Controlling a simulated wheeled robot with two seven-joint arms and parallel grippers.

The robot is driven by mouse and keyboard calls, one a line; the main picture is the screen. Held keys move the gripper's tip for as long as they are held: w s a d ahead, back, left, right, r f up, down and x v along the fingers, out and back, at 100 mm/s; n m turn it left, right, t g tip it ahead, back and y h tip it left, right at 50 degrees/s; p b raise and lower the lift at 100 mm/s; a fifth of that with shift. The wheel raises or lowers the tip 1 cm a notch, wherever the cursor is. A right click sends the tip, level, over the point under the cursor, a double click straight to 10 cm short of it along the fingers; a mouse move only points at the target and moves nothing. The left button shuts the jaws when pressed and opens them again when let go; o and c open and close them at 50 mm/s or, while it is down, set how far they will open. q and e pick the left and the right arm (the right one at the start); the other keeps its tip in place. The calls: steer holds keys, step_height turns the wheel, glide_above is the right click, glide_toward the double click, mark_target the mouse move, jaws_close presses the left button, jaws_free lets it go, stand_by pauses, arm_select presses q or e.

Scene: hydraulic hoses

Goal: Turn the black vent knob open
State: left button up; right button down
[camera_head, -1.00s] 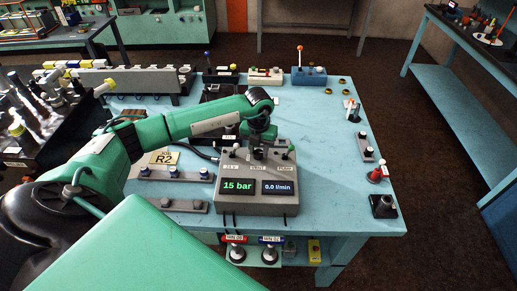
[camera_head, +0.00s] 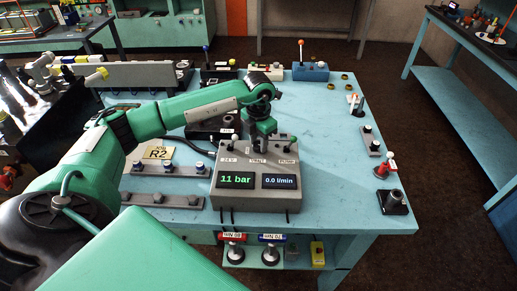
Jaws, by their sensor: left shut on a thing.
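The grey control box (camera_head: 257,200) stands on the blue bench in front of me. Its left screen (camera_head: 235,181) reads 11 bar and its right screen (camera_head: 279,181) reads 0.0 l/min. Labels above the screens mark several controls, with VENT in the middle. My left gripper (camera_head: 264,146) points down over the back middle of the box, shut at the VENT knob. The black knob is mostly hidden between its fingers, so I cannot tell its angle. My right gripper is out of view.
A yellow R2 plate (camera_head: 158,152) lies left.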

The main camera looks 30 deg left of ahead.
arm_select(q)
steer(key=m+b, duration=0.2)
steer(key=m, duration=0.1)
steer(key=m+b, duration=0.2)
steer(key=b, duration=0.1)
steer(key=shift+f+m+b, duration=0.2)
steer(key=shift+m+b, duration=0.1)
steer(key=shift+m, duration=0.1)
steer(key=m+b, duration=0.2)
steer(key=m, duration=0.1)
steer(key=shift+r+b, duration=0.1)
steer(key=shift+b, duration=0.3)
steer(key=shift+m, duration=0.5)
steer(key=shift+r+m+b, duration=0.15)
steer(key=shift+m+b, duration=0.8)
steer(key=shift+m, duration=0.15)
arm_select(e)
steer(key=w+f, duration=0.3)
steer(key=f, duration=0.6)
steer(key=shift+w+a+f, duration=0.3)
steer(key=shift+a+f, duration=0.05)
arm_select(q)
steer(key=o, duration=1)
steer(key=shift+d, duration=0.1)
steer(key=shift+c, duration=0.2)
steer(key=shift+r, duration=0.1)
